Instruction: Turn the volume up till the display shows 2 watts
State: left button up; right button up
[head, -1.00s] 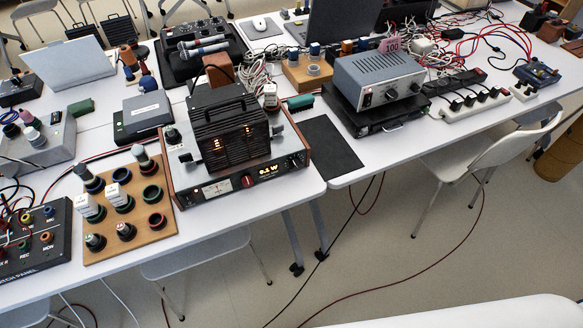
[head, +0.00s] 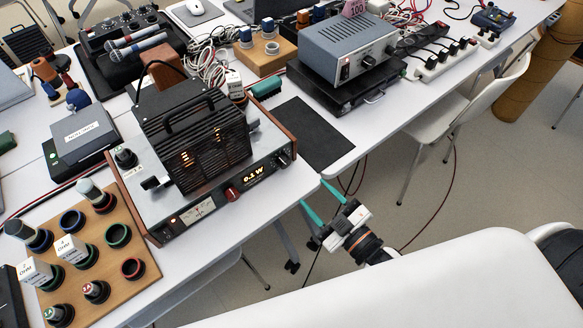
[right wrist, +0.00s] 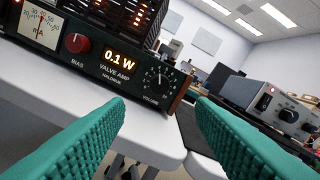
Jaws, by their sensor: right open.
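The valve amp (head: 215,192) stands on the white table with a black ventilated cage on top. Its lit display (head: 253,176) reads 0.1 W, and the display is clear in the right wrist view (right wrist: 120,58). The black volume knob (head: 284,157) is at the right end of the front panel; in the right wrist view the knob (right wrist: 159,77) has a scale around it. My right gripper (head: 314,193) is open and empty, with teal fingers pointing toward the amp. It is in front of the panel, apart from the knob. My left gripper is not in view.
A red bias knob (head: 233,194) and a meter (head: 197,211) sit left of the display. A wooden tube board (head: 113,272) is left of the amp. A grey power supply (head: 345,48) stands beyond a dark mat (head: 305,130). A white chair (head: 455,105) is at right.

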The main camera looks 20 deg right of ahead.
aim_at(287, 165)
jog(key=x, duration=0.9)
jog(key=shift+w+f, duration=0.1)
jog(key=c, duration=1)
